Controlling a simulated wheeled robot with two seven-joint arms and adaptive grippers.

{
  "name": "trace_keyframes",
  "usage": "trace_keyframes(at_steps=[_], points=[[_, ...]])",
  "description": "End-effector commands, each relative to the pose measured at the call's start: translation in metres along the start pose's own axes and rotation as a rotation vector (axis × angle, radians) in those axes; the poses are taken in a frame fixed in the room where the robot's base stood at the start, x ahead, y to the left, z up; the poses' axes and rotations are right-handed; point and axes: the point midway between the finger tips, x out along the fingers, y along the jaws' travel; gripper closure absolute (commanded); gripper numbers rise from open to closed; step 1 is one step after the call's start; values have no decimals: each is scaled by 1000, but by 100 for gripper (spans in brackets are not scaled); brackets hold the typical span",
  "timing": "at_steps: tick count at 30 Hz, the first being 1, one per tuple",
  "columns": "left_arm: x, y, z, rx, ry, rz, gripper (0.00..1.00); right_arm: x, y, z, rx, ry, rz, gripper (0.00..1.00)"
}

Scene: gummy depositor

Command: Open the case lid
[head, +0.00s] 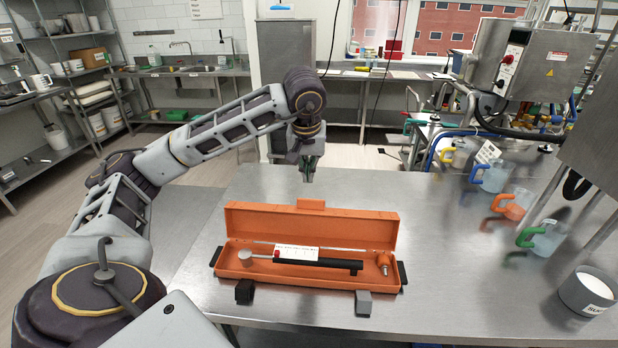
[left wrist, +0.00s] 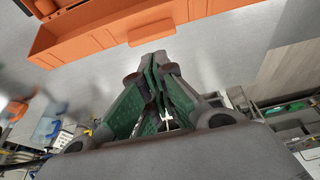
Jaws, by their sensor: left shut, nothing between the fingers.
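The orange case (head: 225,262) lies on the steel table with its lid (head: 310,225) standing up along the back edge, so the inside shows. Inside lie a black rod-like tool (head: 318,264) with a white label, a pale round piece (head: 245,254) and a small orange piece (head: 384,260). My left gripper (head: 308,178) is behind the lid, above the table, apart from it, shut and empty. In the left wrist view its green-padded fingers (left wrist: 154,60) meet, and the orange lid (left wrist: 100,28) with its tab is beyond them. My right gripper is not in view.
Several pitchers with coloured handles, one with an orange handle (head: 511,204), stand along the table's right side. A metal cup (head: 588,290) is at the front right. A steel machine (head: 515,62) stands behind them. The table (head: 445,265) is clear right of the case.

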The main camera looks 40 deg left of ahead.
Motion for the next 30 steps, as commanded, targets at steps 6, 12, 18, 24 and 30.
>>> trace_keyframes(at_steps=[6,12,18,24,30], points=[[-20,0,2,0,0,0,100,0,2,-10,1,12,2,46],[-25,0,3,-1,0,0,100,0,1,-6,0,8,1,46],[-25,0,3,0,-1,-1,100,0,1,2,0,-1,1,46],[-25,0,3,0,-1,-1,100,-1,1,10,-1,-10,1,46],[-26,0,2,0,-1,-1,100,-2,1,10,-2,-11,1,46]])
